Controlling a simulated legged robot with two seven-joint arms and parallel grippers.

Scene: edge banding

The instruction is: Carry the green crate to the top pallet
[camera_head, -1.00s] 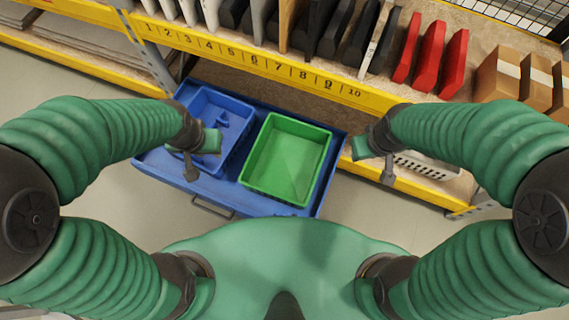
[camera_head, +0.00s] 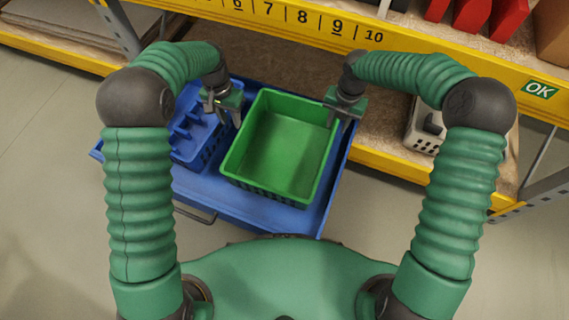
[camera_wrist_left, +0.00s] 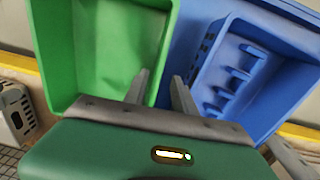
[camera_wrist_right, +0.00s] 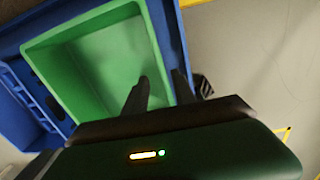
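The green crate (camera_head: 283,150) sits empty on the blue cart (camera_head: 300,217), to the right of a blue bin. My left gripper (camera_head: 228,114) is open at the crate's left rim. In the left wrist view its fingers (camera_wrist_left: 161,75) stand apart, with the green crate's wall (camera_wrist_left: 167,50) between them. My right gripper (camera_head: 341,112) is open at the right rim. In the right wrist view its fingers (camera_wrist_right: 160,75) are apart on either side of the green crate's wall (camera_wrist_right: 160,45). I cannot tell whether any finger touches the wall. No pallet can be made out.
The blue bin (camera_head: 190,140) with inner dividers stands left on the cart. A yellow-edged shelf with numbers (camera_head: 320,22) runs behind, with red panels (camera_head: 470,14) on it. A white basket (camera_head: 428,130) is on the lower shelf at right. Floor (camera_head: 50,200) is clear at left.

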